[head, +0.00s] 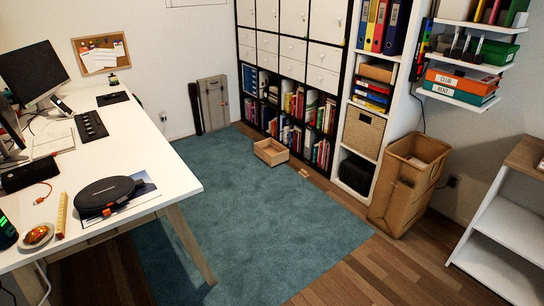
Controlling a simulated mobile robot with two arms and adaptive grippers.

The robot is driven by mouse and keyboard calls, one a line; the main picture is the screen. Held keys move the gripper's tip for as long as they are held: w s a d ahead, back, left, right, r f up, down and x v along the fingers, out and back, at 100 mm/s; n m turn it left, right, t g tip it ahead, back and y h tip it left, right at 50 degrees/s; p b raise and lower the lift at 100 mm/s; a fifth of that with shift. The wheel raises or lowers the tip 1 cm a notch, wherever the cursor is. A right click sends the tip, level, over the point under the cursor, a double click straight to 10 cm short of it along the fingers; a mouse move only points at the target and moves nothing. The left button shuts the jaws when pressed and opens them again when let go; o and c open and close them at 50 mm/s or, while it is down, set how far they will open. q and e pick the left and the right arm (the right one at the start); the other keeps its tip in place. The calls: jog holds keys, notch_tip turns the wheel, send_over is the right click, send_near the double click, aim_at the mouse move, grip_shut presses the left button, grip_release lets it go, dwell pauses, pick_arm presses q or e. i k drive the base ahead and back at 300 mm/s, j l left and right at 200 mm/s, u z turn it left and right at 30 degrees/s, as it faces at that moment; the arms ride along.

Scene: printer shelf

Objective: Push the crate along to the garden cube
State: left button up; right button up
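A small, open wooden crate (274,158) sits on the floor at the far edge of the teal rug, in front of the low book cubes of the black-framed shelf. It looks empty. Several bottom cubes (290,117) hold rows of coloured books. I cannot tell which one is the garden cube, as any labels are too small to read. Neither of my grippers is in view, and nothing touches the crate.
The teal rug (260,220) is clear in front of the crate. A white desk (150,165) stands at the left. A tall cardboard bin (400,190) stands at the right beside the white shelf. A small tan piece (304,173) lies on the floor right of the crate.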

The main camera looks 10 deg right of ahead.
aim_at(270, 153)
jog(key=i+l+z, duration=0.2)
jog(key=i, duration=0.25)
jog(key=i+l+z, duration=0.2)
jog(key=i+l, duration=0.2)
jog(key=i+l+z, duration=0.25)
jog(key=i, duration=0.25)
jog(key=i+z, duration=0.2)
jog(key=i, duration=0.25)
jog(key=i+j+u, duration=0.1)
jog(key=i+u, duration=0.35)
jog(key=i, duration=1.7)
